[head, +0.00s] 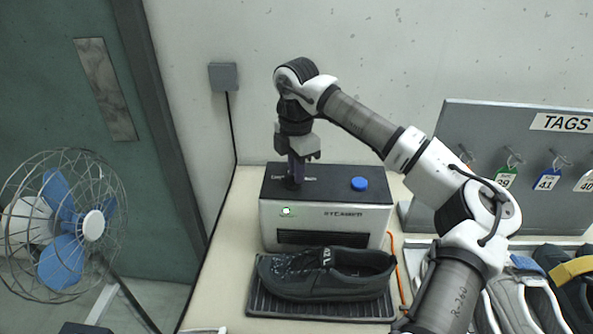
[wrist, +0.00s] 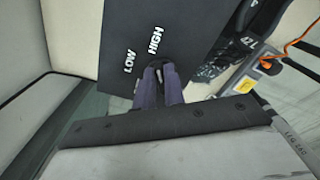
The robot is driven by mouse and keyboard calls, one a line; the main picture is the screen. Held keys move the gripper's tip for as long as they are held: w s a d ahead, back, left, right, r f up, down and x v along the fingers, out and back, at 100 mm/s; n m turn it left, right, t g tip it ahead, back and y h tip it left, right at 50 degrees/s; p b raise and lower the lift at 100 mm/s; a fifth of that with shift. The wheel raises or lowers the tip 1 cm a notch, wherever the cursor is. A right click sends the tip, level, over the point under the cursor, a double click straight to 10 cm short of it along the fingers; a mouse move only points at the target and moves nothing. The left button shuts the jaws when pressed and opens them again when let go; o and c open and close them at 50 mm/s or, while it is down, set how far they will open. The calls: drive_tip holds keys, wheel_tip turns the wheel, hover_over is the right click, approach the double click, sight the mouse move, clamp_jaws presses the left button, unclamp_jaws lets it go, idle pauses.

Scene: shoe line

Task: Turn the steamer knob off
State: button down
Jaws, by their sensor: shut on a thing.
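The steamer (head: 327,226) is a box with a black top and grey front, standing on the bench. A green light (head: 286,211) glows on its front left, and a round blue button (head: 359,184) sits on its top right. My gripper (head: 295,175) points down at the top left of the steamer. In the wrist view its purple fingers (wrist: 160,82) are shut on the knob (wrist: 160,73), which they mostly hide. The words LOW and HIGH show on the black top (wrist: 180,30) beside the fingers. I cannot tell the knob's exact setting.
A black shoe (head: 327,273) lies on a ribbed tray (head: 262,303) in front of the steamer. A tag board (head: 470,125) stands at the right, with more shoes (head: 515,300) below it. A caged fan (head: 62,225) stands at the left. An orange cord (head: 400,280) runs beside the tray.

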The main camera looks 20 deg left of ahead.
drive_tip(key=shift+w+a+f+n+b, duration=0.1)
drive_tip(key=shift+f+n+b, duration=0.05)
drive_tip(key=shift+n+b, duration=0.9)
drive_tip(key=n+b, duration=0.1)
drive_tip(key=n, duration=0.2)
drive_tip(key=shift+a+n+b, duration=0.15)
drive_tip(key=shift+n+b, duration=0.2)
drive_tip(key=n, duration=0.2)
drive_tip(key=n+b, duration=0.1)
drive_tip(key=n, duration=0.3)
drive_tip(key=shift+a+r, duration=0.2)
drive_tip(key=shift+a, duration=0.05)
drive_tip(key=n, duration=0.5)
drive_tip(key=shift+a+n+b, duration=0.2)
drive_tip(key=shift+n+b, duration=0.1)
drive_tip(key=shift+n, duration=0.1)
drive_tip(key=n, duration=0.5)
drive_tip(key=shift+s+a, duration=0.1)
drive_tip(key=shift+s, duration=0.2)
drive_tip(key=shift+n, duration=0.4)
drive_tip(key=c, duration=1.5)
unclamp_jaws()
